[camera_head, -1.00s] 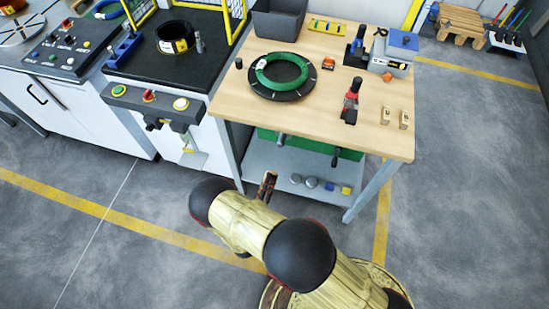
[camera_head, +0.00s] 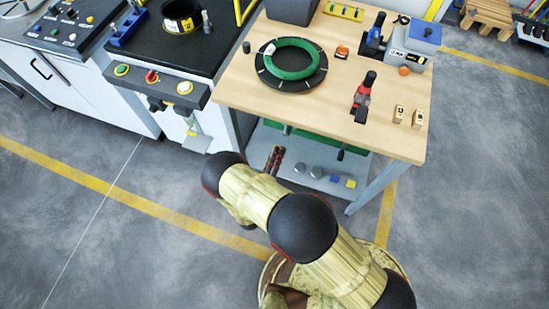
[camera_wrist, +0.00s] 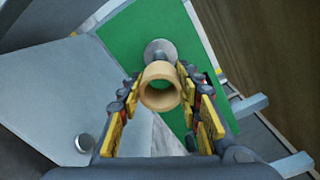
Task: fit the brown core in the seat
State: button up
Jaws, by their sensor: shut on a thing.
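The brown core (camera_wrist: 160,87), a light tan hollow ring, sits between the fingers of my gripper (camera_wrist: 160,97) in the wrist view. My gripper is shut on it, and its open end faces the camera. In the head view my gripper (camera_head: 274,158) is low in front of the wooden table, by its lower shelf; the core cannot be made out there. Beyond the core in the wrist view, a grey round piece (camera_wrist: 160,48) lies over a green surface (camera_wrist: 125,38), partly hidden by the core. I cannot tell which thing is the seat.
The wooden table (camera_head: 330,105) carries a green coil (camera_head: 290,58) on a black disc and several tools. Its shelf (camera_head: 300,160) holds grey discs, a blue block (camera_head: 335,178) and a yellow block (camera_head: 351,184). A black-topped machine (camera_head: 150,45) stands left. Floor is clear at right.

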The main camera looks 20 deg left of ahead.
send_near(284, 131)
jog(key=shift+w+d+f+b, duration=0.1)
jog(key=shift+w+f+b, duration=0.15)
jog(key=shift+w, duration=0.45)
jog(key=shift+w+f+b, duration=0.2)
jog(key=shift+w, duration=0.55)
jog(key=shift+w+d+b, duration=0.15)
jog(key=shift+w+b, duration=0.45)
jog(key=shift+w, duration=1.2)
jog(key=shift+w+d+b, duration=0.15)
jog(key=shift+w+b, duration=0.45)
jog(key=shift+w, duration=1.25)
dwell(0.9)
jog(key=o, duration=1.2)
jog(key=s, duration=0.8)
jog(key=s+a, duration=0.1)
jog(key=s, duration=0.3)
